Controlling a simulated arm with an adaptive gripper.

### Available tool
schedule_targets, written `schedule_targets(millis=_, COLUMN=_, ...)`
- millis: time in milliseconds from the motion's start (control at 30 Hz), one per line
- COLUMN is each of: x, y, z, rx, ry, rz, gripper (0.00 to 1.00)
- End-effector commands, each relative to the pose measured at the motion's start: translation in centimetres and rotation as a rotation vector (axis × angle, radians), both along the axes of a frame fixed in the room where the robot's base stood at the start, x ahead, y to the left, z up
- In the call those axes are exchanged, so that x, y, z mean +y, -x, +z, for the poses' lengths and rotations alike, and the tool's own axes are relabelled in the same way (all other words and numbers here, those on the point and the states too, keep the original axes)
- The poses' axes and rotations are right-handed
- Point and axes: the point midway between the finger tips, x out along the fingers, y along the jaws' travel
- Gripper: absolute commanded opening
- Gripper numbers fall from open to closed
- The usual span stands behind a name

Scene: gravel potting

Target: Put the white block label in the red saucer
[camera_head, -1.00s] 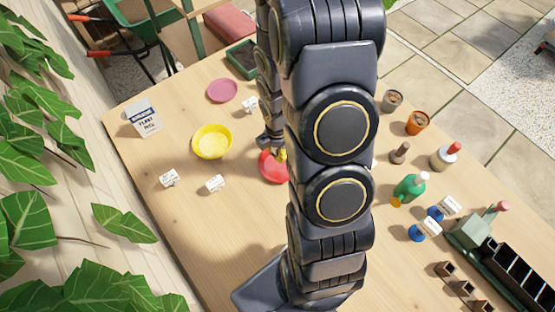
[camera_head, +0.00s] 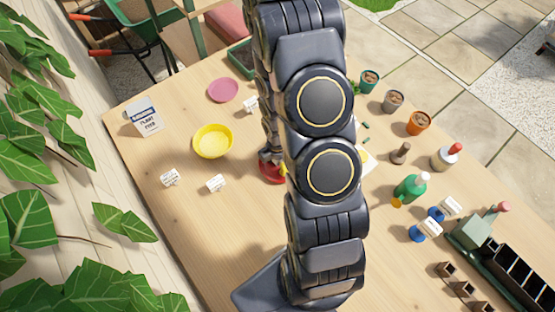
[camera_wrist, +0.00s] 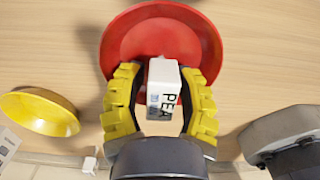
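The white block label (camera_wrist: 163,82), with dark lettering that reads "PEA", sits between the yellow-padded fingers of my gripper (camera_wrist: 163,78) in the wrist view. The fingers are closed around its sides. The red saucer (camera_wrist: 124,50) is behind the block and fingertips in that view, and the block overlaps its near part. In the head view my gripper (camera_head: 274,160) is at the red saucer (camera_head: 268,177), most of which my arm hides. The block is hidden there, and I cannot tell whether it touches the saucer.
A yellow bowl (camera_head: 213,141) and a pink saucer (camera_head: 223,90) lie left of my arm. Small white blocks (camera_head: 170,177) (camera_head: 216,183) stand in front, and another white block (camera_head: 250,105) stands behind. Pots, a green bottle (camera_head: 410,188) and blue-based labels (camera_head: 425,230) stand at right.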

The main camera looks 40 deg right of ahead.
Motion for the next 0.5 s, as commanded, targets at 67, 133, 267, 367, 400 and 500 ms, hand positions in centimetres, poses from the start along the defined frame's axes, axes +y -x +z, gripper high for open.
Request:
schedule_targets(millis=67, x=0.0, y=0.0, z=0.0, rx=0.0, ry=0.0, rz=0.0, gripper=0.41)
schedule_targets(millis=133, x=0.0, y=0.0, z=0.0, rx=0.0, ry=0.0, rz=0.0, gripper=0.41)
schedule_targets(millis=267, x=0.0, y=0.0, z=0.0, rx=0.0, ry=0.0, rz=0.0, gripper=0.41)
schedule_targets(millis=367, x=0.0, y=0.0, z=0.2, rx=-0.002, ry=0.0, rz=0.001, gripper=0.41)
schedule_targets(millis=400, x=0.0, y=-0.1, z=0.4, rx=-0.002, ry=0.001, rz=0.001, gripper=0.41)
schedule_targets(millis=500, x=0.0, y=-0.1, z=1.3, rx=-0.003, ry=0.001, rz=0.001, gripper=0.41)
